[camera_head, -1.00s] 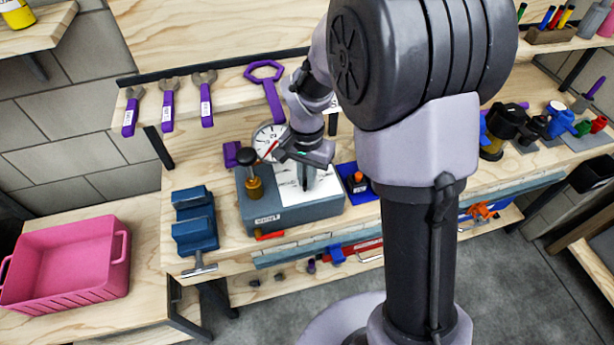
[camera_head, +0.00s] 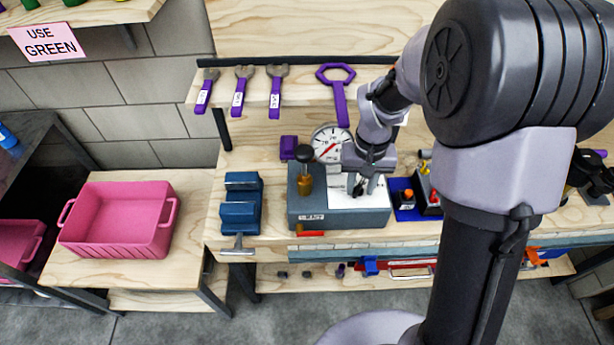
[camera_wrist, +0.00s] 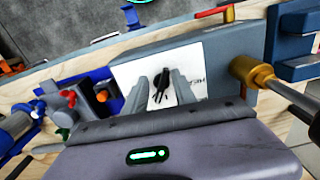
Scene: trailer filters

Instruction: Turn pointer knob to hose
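The pointer knob (camera_wrist: 160,87) is small and black, on a white plate (camera_wrist: 203,66) with dark lettering, part of it hidden. The plate is on top of a grey-blue box (camera_head: 307,212) on the workbench. In the wrist view my gripper (camera_wrist: 162,82) is open, with one finger on each side of the knob. I cannot tell whether either finger touches it. In the head view my gripper (camera_head: 367,186) points down at the plate and partly hides the knob. I see no hose label that I can read.
A brass valve with a dark handle (camera_head: 305,172) stands at the box's left end, with a dial gauge (camera_head: 331,143) behind. A blue vise (camera_head: 241,205) is to the left. A blue base with an orange button (camera_head: 407,198) is to the right. A pink bin (camera_head: 115,220) is further left.

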